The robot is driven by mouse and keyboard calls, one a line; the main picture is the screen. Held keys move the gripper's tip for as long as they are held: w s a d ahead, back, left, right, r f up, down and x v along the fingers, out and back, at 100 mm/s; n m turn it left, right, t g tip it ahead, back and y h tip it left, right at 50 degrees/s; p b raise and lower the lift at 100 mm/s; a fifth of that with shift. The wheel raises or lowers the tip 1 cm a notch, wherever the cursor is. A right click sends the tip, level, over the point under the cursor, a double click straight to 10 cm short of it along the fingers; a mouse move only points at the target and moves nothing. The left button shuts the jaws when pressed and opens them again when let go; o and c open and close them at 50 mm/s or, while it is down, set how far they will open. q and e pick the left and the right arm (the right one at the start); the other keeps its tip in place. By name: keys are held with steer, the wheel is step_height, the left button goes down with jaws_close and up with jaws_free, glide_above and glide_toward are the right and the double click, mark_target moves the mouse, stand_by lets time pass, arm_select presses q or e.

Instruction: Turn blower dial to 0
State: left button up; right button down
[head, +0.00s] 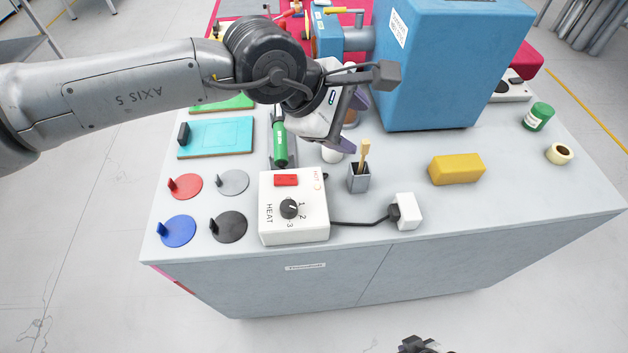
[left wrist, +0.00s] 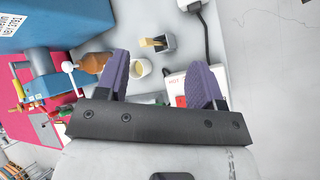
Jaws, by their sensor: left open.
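A white control box (head: 310,232) marked HEAT stands near the bench's front edge in the head view. On it are a black dial (head: 289,208) with printed 1, 2 and 3, and a red switch (head: 286,180). The dial's exact setting is too small to read. A green tool (head: 279,143), possibly the blower, is behind the box. My left gripper (head: 351,122) is open and empty, behind and right of the box, apart from the dial. In the left wrist view my left gripper (left wrist: 160,76) partly covers the box (left wrist: 178,92); the dial is hidden there.
A grey cup with a brush (head: 359,180) stands just right of the control box. A black cable runs to a white socket block (head: 407,212). Coloured discs (head: 178,230) lie at left. A yellow block (head: 456,169) and large blue machine (head: 450,70) are at right.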

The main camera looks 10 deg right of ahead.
arm_select(q)
steer(key=a+f+m+y, duration=0.3)
steer(key=a+y, duration=0.1)
steer(key=m+g+y, duration=0.1)
steer(key=m+y, duration=0.3)
steer(key=m, duration=0.1)
glide_toward(288, 205)
step_height(288, 205, down, 8)
steer(key=b, duration=0.4)
steer(key=shift+d+r, duration=0.1)
steer(key=shift+d, duration=0.05)
steer(key=shift+f+b, duration=0.35)
steer(key=shift+f, duration=0.35)
steer(key=shift+w, duration=0.1)
steer(key=c, duration=0.9)
